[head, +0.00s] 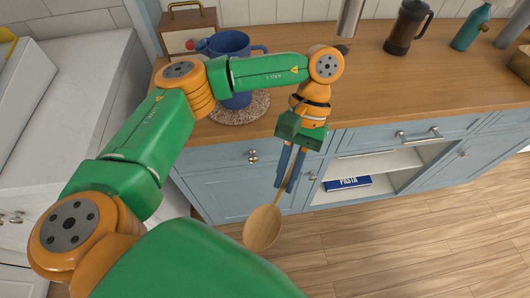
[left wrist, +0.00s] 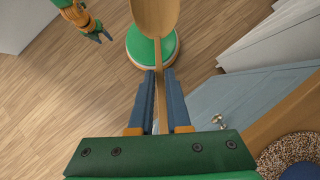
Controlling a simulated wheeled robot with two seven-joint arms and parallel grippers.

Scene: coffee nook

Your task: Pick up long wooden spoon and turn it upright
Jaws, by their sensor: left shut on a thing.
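The long wooden spoon (head: 262,228) hangs in front of the blue cabinet with its bowl down and its handle tilted up. My left gripper (head: 284,186) is shut on the spoon's handle, fingers pointing down, just off the counter's front edge. In the left wrist view, the handle runs between the two blue fingers (left wrist: 160,74) and the spoon's bowl (left wrist: 154,16) lies beyond the fingertips. The handle's upper end is hidden by the gripper. My right gripper (left wrist: 100,33) shows small at the upper left of the left wrist view, its fingers apart and empty.
A French press (head: 407,27) and a teal bottle (head: 472,28) stand further right. A pasta box (head: 347,183) lies on the open shelf. The floor is clear.

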